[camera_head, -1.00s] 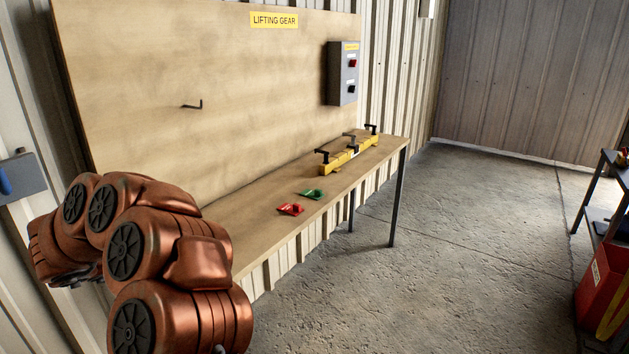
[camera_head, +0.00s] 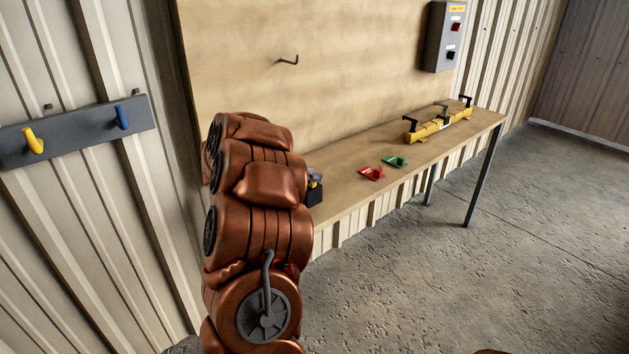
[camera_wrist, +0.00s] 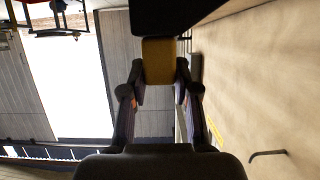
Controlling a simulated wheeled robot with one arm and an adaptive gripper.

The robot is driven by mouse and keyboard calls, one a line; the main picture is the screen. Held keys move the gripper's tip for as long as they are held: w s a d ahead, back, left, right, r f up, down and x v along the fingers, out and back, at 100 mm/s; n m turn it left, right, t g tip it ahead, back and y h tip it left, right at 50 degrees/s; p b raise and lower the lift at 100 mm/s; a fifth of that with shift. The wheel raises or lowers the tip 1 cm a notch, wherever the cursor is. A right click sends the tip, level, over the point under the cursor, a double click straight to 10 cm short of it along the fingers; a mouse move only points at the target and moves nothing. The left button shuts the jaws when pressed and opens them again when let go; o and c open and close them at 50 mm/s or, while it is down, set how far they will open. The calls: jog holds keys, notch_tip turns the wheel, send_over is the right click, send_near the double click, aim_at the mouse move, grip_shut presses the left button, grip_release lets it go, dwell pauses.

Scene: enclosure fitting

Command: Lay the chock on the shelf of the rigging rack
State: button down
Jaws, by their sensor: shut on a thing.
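My gripper (camera_wrist: 158,75) is shut on a block with a yellow part (camera_wrist: 158,62) between its fingertips and a dark body (camera_wrist: 180,14) beyond; I take it as the chock. My arm hides most of the gripper there. I cannot tell whether the piece touches the bench. No shelf of the rigging rack is clearly seen; a dark frame (camera_wrist: 58,22) at the wrist view's top left may be part of it.
The wooden bench (camera_head: 345,203) holds a red piece (camera_head: 371,173), a green piece (camera_head: 396,161) and a yellow bar with black handles (camera_head: 438,128). A bare hook (camera_head: 289,62) juts from the backboard. A hook rail (camera_head: 75,128) is at left. The floor at right is clear.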

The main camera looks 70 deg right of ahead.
jog(key=shift+s+d+f, duration=0.15)
jog(key=shift+s+d, duration=0.05)
jog(key=shift+d, duration=0.8)
jog(key=shift+f, duration=1.7)
jog(key=shift+f, duration=0.1)
jog(key=c, duration=0.9)
grip_release()
jog(key=shift+o, duration=0.2)
jog(key=b+v, duration=0.1)
jog(key=v, duration=1.1)
